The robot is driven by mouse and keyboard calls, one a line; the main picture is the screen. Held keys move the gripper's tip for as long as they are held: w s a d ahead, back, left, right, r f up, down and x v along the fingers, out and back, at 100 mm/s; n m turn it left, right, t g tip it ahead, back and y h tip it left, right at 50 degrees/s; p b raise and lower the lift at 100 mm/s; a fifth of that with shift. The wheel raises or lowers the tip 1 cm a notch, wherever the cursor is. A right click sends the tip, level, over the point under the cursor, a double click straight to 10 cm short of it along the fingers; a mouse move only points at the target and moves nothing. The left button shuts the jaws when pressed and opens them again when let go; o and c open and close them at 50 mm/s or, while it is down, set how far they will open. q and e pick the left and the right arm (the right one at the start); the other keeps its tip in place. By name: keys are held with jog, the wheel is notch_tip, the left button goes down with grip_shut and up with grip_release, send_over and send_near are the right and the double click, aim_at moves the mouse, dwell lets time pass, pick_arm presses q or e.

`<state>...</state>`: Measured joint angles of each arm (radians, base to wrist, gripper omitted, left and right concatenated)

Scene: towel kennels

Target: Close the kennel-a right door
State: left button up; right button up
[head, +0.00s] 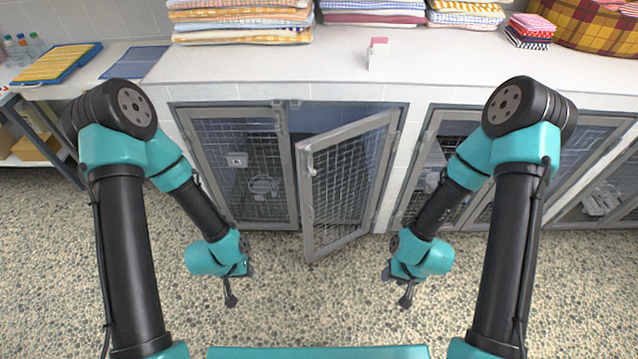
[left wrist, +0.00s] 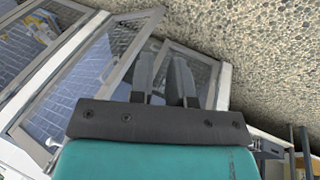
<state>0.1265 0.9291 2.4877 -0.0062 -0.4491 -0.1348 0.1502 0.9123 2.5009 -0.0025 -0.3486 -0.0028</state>
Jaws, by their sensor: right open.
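The kennel-a right door (head: 345,185), a grey frame with wire mesh, stands swung outward over the floor. It is hinged at its right side, and its free edge with a latch is toward the left. The left door (head: 245,170) beside it is shut. My left gripper (head: 231,299) hangs in front of the left door, touching nothing; its two fingers show apart and empty in the left wrist view (left wrist: 165,82), with mesh doors behind them. My right gripper (head: 405,300) is open and empty, to the right of the open door and apart from it.
A white counter (head: 330,68) above the kennels holds folded towel stacks (head: 240,20), a small pink-topped box (head: 379,54) and a checked basket (head: 595,25). More mesh doors stand at the right. The pebbled floor (head: 320,310) in front is clear.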

pick_arm(q)
jog(key=w+d+m+t, duration=0.1)
jog(key=w, duration=0.1)
jog(key=w+d+m+t, duration=0.1)
jog(key=w+m, duration=0.1)
jog(key=w+d+m+t, duration=0.1)
jog(key=w+m, duration=0.1)
jog(key=shift+w+r+t, duration=0.2)
jog(key=shift+w+t, duration=0.1)
jog(key=shift+w, duration=0.05)
grip_shut()
jog(key=w+d+r+m+t+h, duration=0.1)
jog(key=w+d+r+m+t, duration=0.9)
jog(key=m, duration=0.6)
jog(key=shift+w+d+r+t, duration=0.4)
jog(key=shift+w+r+t, duration=0.1)
jog(key=shift+w+t, duration=0.45)
